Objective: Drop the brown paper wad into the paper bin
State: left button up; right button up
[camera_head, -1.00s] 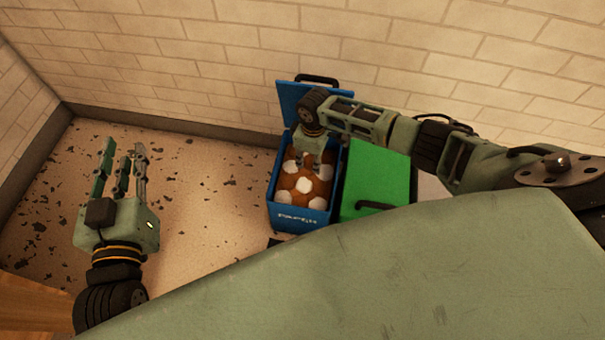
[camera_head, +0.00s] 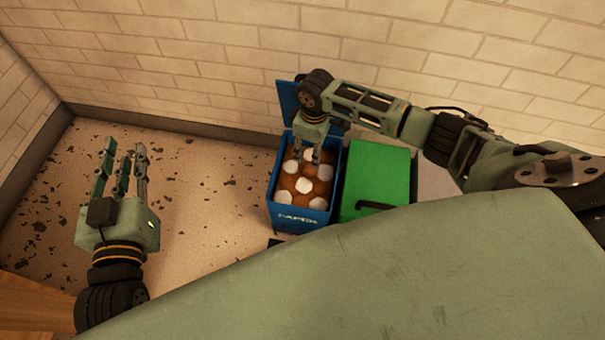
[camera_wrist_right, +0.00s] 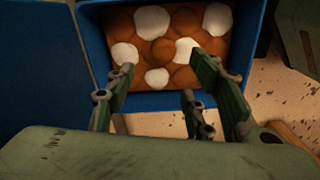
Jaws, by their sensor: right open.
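The blue paper bin (camera_head: 301,216) stands on the floor with its lid (camera_head: 288,100) raised. It holds several brown and white wads, and I cannot tell which brown one is the task's wad. The bin's rim also shows in the right wrist view (camera_wrist_right: 165,102). My right gripper (camera_head: 307,160) points down over the back part of the bin, its fingers open. In the right wrist view its fingers (camera_wrist_right: 165,90) are spread with nothing between them. My left gripper (camera_head: 120,165) is open and empty, far left of the bin, fingers pointing up.
A bin with a closed green lid (camera_head: 377,175) stands right beside the blue bin. A white brick wall (camera_head: 200,60) runs behind both. The speckled floor (camera_head: 210,190) left of the bins is clear apart from dark flecks.

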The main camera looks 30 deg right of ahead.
notch_tip(320, 180, up, 7)
jog(key=shift+f, duration=0.1)
